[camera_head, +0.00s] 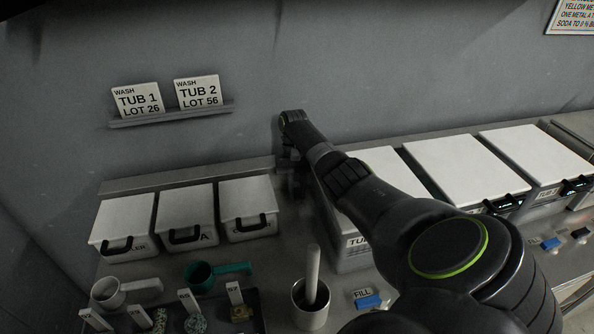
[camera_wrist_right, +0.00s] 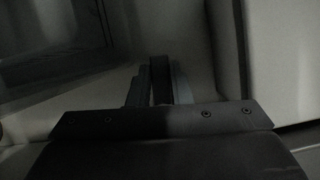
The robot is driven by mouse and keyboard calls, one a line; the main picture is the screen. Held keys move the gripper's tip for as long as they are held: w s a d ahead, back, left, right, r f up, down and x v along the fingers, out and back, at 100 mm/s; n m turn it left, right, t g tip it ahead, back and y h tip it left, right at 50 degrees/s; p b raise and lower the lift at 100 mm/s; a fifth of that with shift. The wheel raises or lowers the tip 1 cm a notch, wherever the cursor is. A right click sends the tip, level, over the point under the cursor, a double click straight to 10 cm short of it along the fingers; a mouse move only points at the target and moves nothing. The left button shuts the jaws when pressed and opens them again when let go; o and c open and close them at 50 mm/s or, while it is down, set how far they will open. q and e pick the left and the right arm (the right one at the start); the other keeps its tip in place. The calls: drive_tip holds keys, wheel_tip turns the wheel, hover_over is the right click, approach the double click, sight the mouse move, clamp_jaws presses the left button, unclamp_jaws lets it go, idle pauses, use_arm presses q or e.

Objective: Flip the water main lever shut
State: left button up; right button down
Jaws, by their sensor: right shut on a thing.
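My right arm reaches in from the lower right to the back wall. My right gripper (camera_head: 290,180) points down into the gap between the right-hand small bin and the first large tub, mostly dark and half hidden. In the right wrist view its narrow fingers (camera_wrist_right: 158,85) are shut on a thin, dark piece, likely the water main lever. The lever's shape and angle cannot be made out; the head view does not show it clearly. My left gripper is not in view.
Small lidded bins (camera_head: 186,212) stand left of the gripper, large white-lidded tubs (camera_head: 465,165) right. A cup with a rod (camera_head: 310,303), a blue FILL lever (camera_head: 369,300), a teal scoop (camera_head: 215,272) and a white scoop (camera_head: 110,293) are in front. Tub signs (camera_head: 138,100) sit on a wall ledge.

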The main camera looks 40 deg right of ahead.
drive_tip(key=shift+w+a+r+m+p, duration=0.15)
drive_tip(key=shift+r+m+p, duration=0.1)
drive_tip(key=shift+m+p, duration=0.35)
drive_tip(key=shift+f+y, duration=0.15)
drive_tip(key=shift+y, duration=0.15)
drive_tip(key=c, duration=1.6)
unclamp_jaws()
